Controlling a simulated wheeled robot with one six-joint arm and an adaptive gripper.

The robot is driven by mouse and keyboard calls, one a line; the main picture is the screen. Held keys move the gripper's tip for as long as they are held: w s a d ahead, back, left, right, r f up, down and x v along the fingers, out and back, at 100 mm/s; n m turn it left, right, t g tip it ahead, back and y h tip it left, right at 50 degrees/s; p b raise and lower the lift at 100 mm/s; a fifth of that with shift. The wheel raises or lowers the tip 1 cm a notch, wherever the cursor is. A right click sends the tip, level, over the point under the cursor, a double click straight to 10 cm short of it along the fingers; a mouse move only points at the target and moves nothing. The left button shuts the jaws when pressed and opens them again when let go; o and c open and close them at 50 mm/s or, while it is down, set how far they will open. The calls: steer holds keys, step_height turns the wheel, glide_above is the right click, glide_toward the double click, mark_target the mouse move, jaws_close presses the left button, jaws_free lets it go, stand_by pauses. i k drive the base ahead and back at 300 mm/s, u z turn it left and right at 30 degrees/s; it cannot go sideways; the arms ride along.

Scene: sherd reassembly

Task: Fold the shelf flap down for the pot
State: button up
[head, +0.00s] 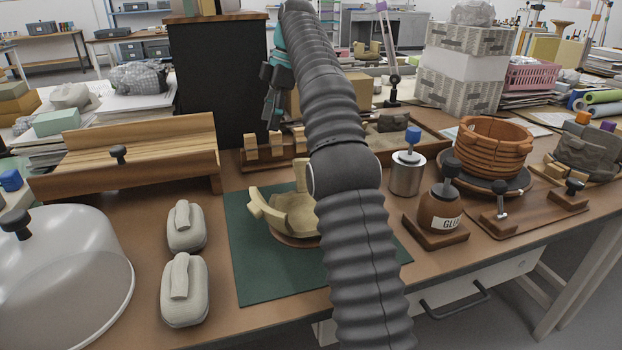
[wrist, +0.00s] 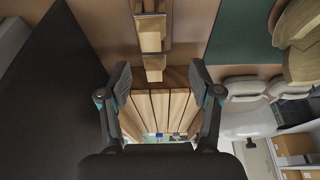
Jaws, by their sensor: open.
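A slatted wooden unit (head: 160,142) with a dark knob (head: 118,153) on its front board stands at the left of the bench. A tall dark panel (head: 222,75) with a wooden top stands upright behind it. I cannot tell for sure which part is the shelf flap. A partly built cream pot (head: 290,212) sits on the green mat, partly hidden by my arm. My gripper (head: 273,90) is up in front of the dark panel, apart from the pot. In the wrist view my gripper (wrist: 160,78) is open and empty, with wooden slats (wrist: 157,110) beyond its fingers.
A clear dome (head: 70,275) and two grey padded weights (head: 186,228) are at the front left. A glue bottle (head: 440,208), a metal can (head: 407,175) and a terracotta pot (head: 495,147) stand at the right. The green mat (head: 255,270) has bare room in front.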

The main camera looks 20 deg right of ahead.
mark_target(122, 174)
steer(key=k, duration=0.95)
